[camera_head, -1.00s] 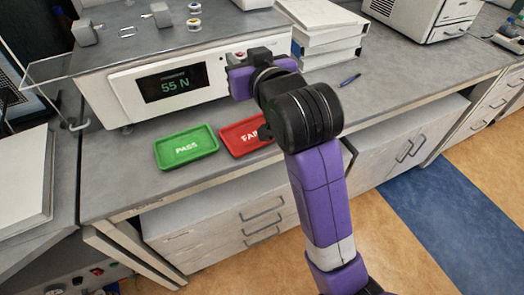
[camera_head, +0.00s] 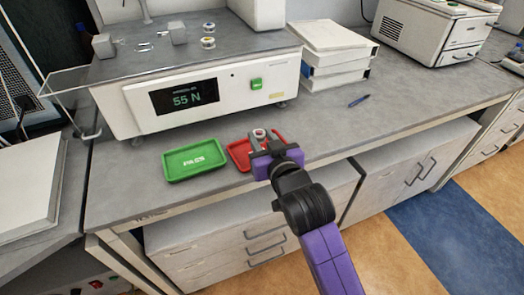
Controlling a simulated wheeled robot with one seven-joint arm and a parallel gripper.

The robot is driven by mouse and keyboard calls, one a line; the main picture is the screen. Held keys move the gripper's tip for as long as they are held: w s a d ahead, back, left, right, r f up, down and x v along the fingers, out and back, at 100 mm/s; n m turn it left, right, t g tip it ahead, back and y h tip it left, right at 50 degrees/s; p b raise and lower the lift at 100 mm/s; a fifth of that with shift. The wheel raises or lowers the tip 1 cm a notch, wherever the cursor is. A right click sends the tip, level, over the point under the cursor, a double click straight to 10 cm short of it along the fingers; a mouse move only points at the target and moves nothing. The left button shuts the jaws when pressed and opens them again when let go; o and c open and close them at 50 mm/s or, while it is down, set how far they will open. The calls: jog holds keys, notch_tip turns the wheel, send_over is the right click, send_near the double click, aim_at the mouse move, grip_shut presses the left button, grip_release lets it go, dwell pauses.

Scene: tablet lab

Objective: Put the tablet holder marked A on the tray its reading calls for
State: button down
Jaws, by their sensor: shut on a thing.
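My gripper (camera_head: 261,141) is shut on a small round tablet holder (camera_head: 259,132) with a pale top and some red, above the red tray (camera_head: 238,155). I cannot tell whether the holder touches the tray, and no letter on it can be read. The gripper hides much of the red tray and its label. The green tray (camera_head: 194,160) marked PASS lies to the left, empty. Behind them the white tester's display (camera_head: 184,97) reads 55 N.
The tester (camera_head: 228,102) with a green button (camera_head: 256,85) stands close behind the trays. Stacked binders (camera_head: 338,60) stand to its right. A blue pen (camera_head: 358,100) lies on the bench. The bench right of the trays is mostly clear.

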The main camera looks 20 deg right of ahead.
jog(key=shift+f, duration=2.2)
jog(key=shift+f, duration=0.2)
jog(key=c, duration=1)
grip_release()
jog(key=shift+c, duration=0.2)
jog(key=shift+r, duration=0.1)
jog(key=shift+s+r, duration=0.15)
jog(key=s+r, duration=0.2)
jog(key=s, duration=0.9)
jog(key=shift+s+a+r+b, duration=0.15)
jog(key=shift+s+a+b, duration=0.1)
jog(key=shift+a+b, duration=0.15)
